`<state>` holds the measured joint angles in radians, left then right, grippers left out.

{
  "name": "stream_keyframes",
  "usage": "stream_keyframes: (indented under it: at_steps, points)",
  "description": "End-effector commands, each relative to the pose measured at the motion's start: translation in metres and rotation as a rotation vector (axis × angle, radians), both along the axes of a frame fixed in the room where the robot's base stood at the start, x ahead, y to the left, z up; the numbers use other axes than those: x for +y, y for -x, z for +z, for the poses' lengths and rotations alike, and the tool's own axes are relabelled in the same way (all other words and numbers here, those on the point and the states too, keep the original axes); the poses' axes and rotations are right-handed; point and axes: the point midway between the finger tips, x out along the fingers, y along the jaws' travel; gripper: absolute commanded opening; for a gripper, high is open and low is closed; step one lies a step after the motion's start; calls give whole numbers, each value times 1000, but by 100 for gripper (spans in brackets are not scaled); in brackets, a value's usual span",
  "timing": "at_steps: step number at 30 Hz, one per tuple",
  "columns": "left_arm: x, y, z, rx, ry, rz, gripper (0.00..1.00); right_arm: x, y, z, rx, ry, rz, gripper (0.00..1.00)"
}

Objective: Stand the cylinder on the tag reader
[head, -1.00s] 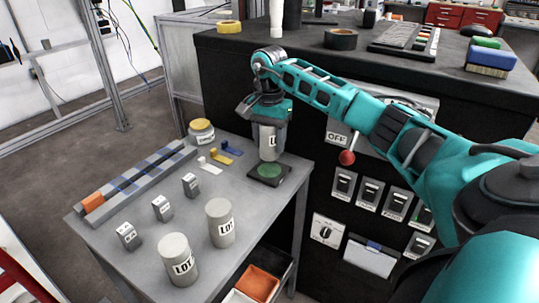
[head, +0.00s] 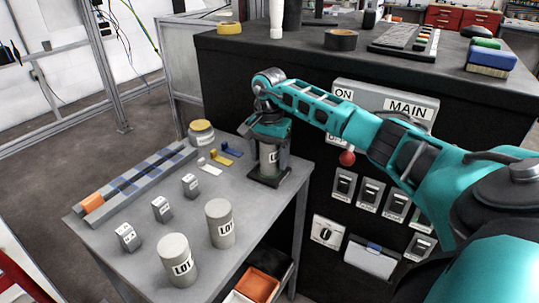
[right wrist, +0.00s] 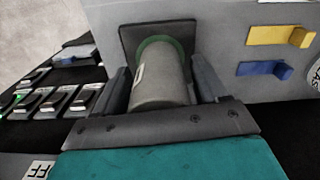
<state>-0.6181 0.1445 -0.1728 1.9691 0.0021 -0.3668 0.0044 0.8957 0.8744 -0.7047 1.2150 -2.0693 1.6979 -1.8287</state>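The grey cylinder (head: 269,162) with a LOT label is upright over the tag reader (head: 284,180), a dark square pad near the table's right edge. Its base is on or just above the pad; I cannot tell which. My right gripper (head: 268,150) points down and is shut on the cylinder. In the right wrist view the cylinder (right wrist: 160,82) sits between the two fingers (right wrist: 161,88), with the reader's green disc (right wrist: 152,42) showing around its far end. My left gripper is not in view.
Two other LOT cylinders (head: 220,224) (head: 177,260) stand at the table's front. Several small grey labelled blocks (head: 161,209), a long rack (head: 135,183), coloured hooks (head: 222,156) and a yellow-topped jar (head: 201,132) are left of the reader. A switch panel (head: 371,190) is close on the right.

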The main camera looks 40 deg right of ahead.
Motion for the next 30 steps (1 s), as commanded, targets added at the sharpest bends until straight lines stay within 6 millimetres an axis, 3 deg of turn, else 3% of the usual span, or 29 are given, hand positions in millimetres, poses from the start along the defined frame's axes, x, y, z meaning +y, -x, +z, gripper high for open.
stream_keyframes:
  at_steps: [8,12,24,30]
  points:
    - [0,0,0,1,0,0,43,0,0,1,0,0,0,78]
    - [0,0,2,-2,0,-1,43,0,0,10,-2,0,0,78]
    - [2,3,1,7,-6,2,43,0,-1,92,-4,-1,0,78]
    - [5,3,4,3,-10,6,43,0,-1,117,-1,0,-1,78]
